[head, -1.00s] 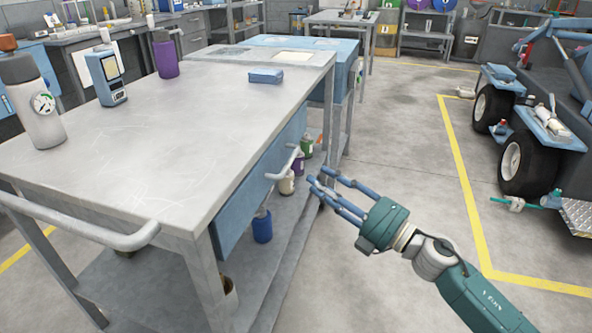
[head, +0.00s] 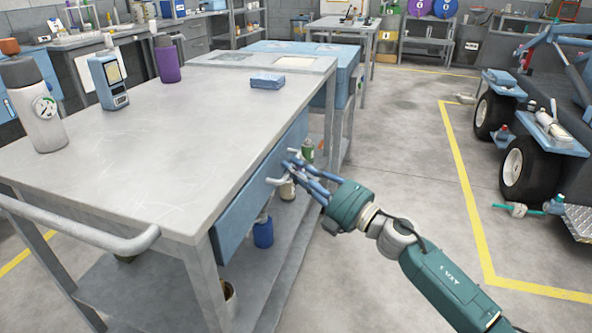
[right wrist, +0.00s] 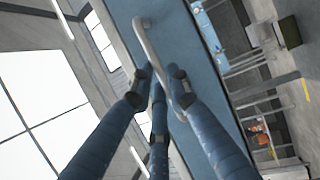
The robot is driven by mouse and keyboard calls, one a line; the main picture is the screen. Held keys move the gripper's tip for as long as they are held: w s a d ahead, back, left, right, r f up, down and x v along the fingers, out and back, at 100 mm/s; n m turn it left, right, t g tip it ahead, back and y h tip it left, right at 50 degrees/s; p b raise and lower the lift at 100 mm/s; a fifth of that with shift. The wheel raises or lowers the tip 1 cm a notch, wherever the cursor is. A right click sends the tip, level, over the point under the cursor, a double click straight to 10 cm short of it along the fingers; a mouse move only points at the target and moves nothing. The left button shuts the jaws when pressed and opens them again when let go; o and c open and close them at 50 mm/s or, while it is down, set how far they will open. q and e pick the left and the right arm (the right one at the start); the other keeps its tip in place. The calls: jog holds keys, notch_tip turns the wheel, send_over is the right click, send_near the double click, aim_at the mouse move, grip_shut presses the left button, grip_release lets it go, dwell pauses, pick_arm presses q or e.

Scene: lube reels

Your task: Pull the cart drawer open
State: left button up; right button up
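The cart (head: 170,130) has a grey top and a blue drawer (head: 243,208) under its right edge. The drawer front looks flush with the frame. A light grey bar handle (head: 273,181) sticks out from it; in the right wrist view the handle (right wrist: 145,38) runs in between my fingertips. My right gripper (head: 292,167) is at the handle, its blue fingers pointing at the drawer front. In the right wrist view the fingers (right wrist: 160,80) are apart on either side of the bar; firm contact cannot be made out. My left gripper is not in view.
A gauge bottle (head: 38,110), a blue meter (head: 108,82), a purple bottle (head: 167,60) and a blue box (head: 267,81) stand on the cart top. Containers sit on the lower shelf. The floor right of the cart is clear up to a wheeled vehicle (head: 525,165).

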grip_shut()
jog(key=shift+d, duration=0.1)
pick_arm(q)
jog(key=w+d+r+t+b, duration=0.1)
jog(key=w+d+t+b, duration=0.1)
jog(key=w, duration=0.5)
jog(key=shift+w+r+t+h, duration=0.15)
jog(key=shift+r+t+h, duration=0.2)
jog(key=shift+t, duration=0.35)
pick_arm(e)
jog(key=s+d, duration=0.3)
jog(key=d, duration=0.6)
jog(key=s+d, duration=0.3)
jog(key=d, duration=0.7)
jog(key=s+d, duration=0.3)
jog(key=d, duration=0.7)
jog(key=shift+s+d, duration=0.15)
jog(key=shift+s, duration=0.2)
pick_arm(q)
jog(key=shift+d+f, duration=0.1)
pick_arm(e)
jog(key=shift+f, duration=0.1)
jog(key=o, duration=0.7)
grip_release()
